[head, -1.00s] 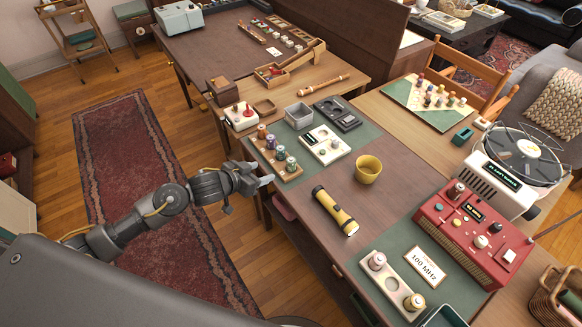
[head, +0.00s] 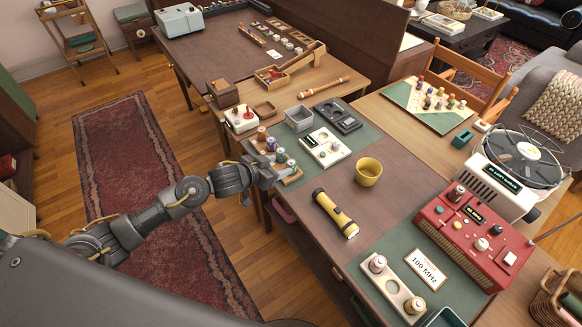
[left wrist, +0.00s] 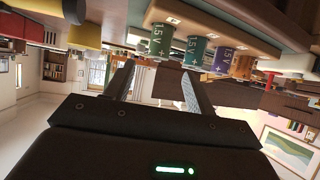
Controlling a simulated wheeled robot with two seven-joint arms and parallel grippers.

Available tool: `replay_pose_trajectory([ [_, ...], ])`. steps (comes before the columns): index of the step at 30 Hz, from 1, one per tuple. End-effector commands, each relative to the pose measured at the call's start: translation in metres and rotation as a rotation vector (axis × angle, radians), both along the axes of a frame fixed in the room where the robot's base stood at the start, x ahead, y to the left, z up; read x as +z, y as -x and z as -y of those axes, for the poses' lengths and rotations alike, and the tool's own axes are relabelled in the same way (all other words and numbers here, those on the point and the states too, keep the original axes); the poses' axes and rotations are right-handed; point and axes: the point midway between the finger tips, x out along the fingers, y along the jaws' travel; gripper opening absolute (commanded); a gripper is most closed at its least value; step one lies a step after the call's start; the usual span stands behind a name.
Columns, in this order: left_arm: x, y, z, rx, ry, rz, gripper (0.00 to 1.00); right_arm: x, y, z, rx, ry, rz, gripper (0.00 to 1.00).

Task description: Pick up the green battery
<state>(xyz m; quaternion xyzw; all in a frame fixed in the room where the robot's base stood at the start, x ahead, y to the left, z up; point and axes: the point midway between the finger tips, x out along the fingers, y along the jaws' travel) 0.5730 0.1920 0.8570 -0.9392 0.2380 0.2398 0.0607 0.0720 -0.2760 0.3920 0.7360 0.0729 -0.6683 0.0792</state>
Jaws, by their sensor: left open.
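The green battery (head: 291,165) stands upright at the near end of a wooden battery holder (head: 294,179) on the table's left side. A teal, a purple and a brown battery stand in the same row. In the left wrist view, which is upside down, the green battery (left wrist: 160,40) is the leftmost of the row, just beyond the fingertips. My left gripper (head: 274,178) is open and empty, beside the near end of the holder at the table edge. Its two fingers (left wrist: 155,78) point toward the row, apart from the batteries. My right gripper is not in view.
A red device (head: 472,236) is farther right. The table centre is mostly clear.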

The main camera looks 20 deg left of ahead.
Motion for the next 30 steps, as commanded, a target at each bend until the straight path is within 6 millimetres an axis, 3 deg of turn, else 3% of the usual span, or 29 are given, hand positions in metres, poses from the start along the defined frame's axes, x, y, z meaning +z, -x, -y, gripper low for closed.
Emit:
replay_pose_trajectory([
  [9,-0.020,-0.031,0.020,0.000,0.001,0.000,0.55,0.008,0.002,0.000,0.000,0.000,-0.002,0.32],
  [17,-0.022,-0.033,0.021,0.000,0.000,0.001,0.55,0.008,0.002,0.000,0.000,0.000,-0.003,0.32],
  [30,-0.021,-0.033,0.021,0.000,0.001,0.002,0.04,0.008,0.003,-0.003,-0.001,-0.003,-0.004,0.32],
])
